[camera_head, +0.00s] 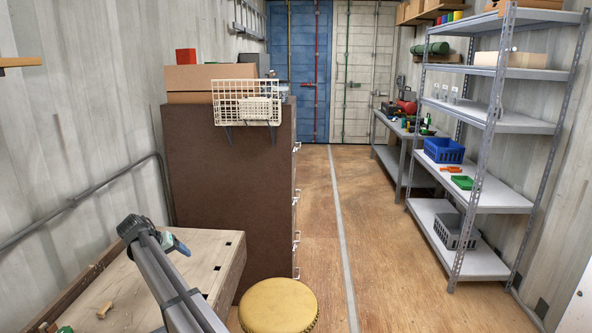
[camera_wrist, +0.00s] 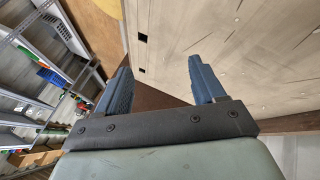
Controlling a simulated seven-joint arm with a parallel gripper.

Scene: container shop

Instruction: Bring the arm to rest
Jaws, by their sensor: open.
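My gripper (camera_wrist: 160,76) shows in the wrist view with its two blue fingers wide apart and nothing between them. In the head view my arm reaches up from the bottom edge over the wooden workbench (camera_head: 210,251), and a small blue part of the gripper (camera_head: 176,244) shows beyond the arm's bend. The gripper is over the bench near its far end. In the wrist view the pale bench top (camera_wrist: 225,40) with dark square holes lies beyond the fingers. I cannot tell the exact height above the bench.
A brown cabinet (camera_head: 225,190) stands just beyond the bench, with a white wire basket (camera_head: 232,95) at its top. A yellow round stool (camera_head: 279,306) is right of the bench. A small wooden piece (camera_head: 104,310) lies on the bench. The floor aisle (camera_head: 375,260) is clear.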

